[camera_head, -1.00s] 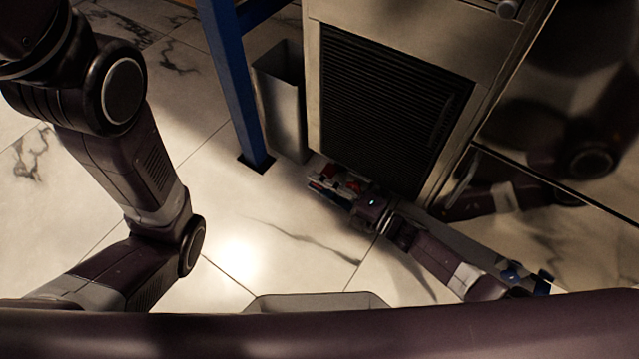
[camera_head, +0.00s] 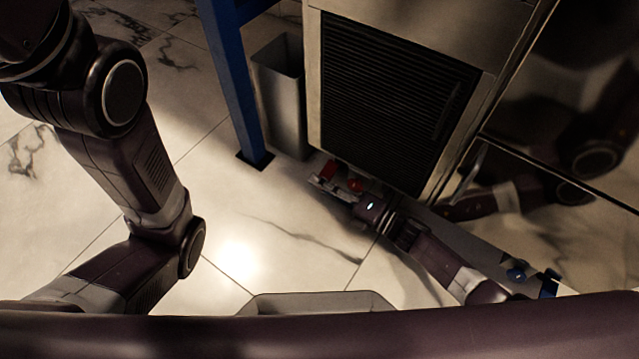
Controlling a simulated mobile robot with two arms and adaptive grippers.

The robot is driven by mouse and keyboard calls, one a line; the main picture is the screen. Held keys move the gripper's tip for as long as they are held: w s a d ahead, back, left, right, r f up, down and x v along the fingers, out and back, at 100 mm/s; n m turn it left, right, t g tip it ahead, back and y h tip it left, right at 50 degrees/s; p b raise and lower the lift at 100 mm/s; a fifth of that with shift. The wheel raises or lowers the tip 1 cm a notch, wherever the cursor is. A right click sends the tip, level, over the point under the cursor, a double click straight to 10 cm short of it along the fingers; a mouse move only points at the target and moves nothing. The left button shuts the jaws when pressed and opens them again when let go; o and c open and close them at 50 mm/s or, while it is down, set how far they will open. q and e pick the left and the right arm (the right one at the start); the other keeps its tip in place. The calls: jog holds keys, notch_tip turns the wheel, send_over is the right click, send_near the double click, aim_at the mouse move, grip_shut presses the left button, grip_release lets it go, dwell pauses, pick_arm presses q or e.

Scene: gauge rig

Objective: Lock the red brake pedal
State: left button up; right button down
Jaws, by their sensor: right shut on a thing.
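The red brake pedal (camera_head: 328,169) is low at the floor, by the lower left corner of the steel cabinet. Only small red parts of it show; the rest is hidden behind my right gripper. My right gripper (camera_head: 332,183) reaches in from the lower right, close to the floor, with its fingers at the red pedal. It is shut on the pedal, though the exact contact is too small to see. My left arm stands at the left of the view; its gripper is not in view.
The steel cabinet (camera_head: 452,30) with a dark louvred panel (camera_head: 390,95) stands just behind my right gripper. A blue post (camera_head: 232,85) and a grey bin (camera_head: 277,100) stand to its left. The marble floor (camera_head: 250,215) in the middle is clear.

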jog(key=shift+d+f, duration=0.15)
jog(key=c, duration=2.2)
grip_release()
jog(key=shift+o, duration=0.2)
jog(key=v, duration=1.2)
